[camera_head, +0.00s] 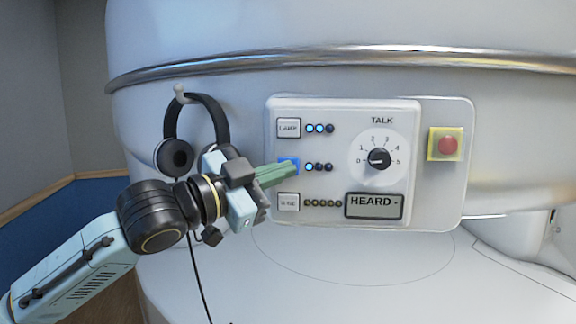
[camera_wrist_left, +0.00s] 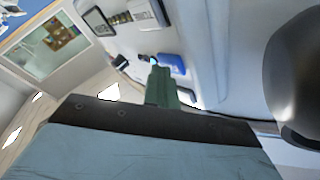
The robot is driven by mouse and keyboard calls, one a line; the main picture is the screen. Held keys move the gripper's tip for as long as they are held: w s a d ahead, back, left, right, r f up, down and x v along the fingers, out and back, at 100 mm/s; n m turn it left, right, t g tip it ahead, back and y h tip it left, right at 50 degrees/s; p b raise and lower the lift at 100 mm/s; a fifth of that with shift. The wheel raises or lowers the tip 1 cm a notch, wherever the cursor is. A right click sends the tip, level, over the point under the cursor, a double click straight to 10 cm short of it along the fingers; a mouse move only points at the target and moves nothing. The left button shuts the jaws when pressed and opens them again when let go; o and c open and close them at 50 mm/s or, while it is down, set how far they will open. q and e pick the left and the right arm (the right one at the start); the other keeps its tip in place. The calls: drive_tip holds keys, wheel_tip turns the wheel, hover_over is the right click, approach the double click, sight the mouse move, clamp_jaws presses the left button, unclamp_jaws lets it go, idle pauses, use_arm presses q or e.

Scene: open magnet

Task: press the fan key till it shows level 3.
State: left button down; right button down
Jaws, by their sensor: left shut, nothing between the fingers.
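The fan key is the blue square key (camera_head: 289,164) at the left of the panel's middle row, its label partly hidden by my gripper. Of the row's small lights (camera_head: 319,167), the first is lit blue and the others look dark. My left gripper (camera_head: 287,173) is shut and empty, its green fingertips at the blue key and overlapping its lower part. In the left wrist view the fingertips (camera_wrist_left: 160,72) are beside the blue key (camera_wrist_left: 172,64); I cannot tell whether they touch it. My right gripper is not in view.
The LAMP key (camera_head: 288,128) sits above, another pale key (camera_head: 288,203) below. Headphones (camera_head: 205,122) hang on the white housing close above my left gripper.

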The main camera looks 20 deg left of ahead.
use_arm(q)
drive_tip(key=shift+w, duration=0.15)
idle(0.4)
drive_tip(key=shift+s+d, duration=0.1)
drive_tip(key=shift+s, duration=0.8)
drive_tip(key=s, duration=0.5)
drive_tip(key=shift+d, duration=0.35)
idle(1.9)
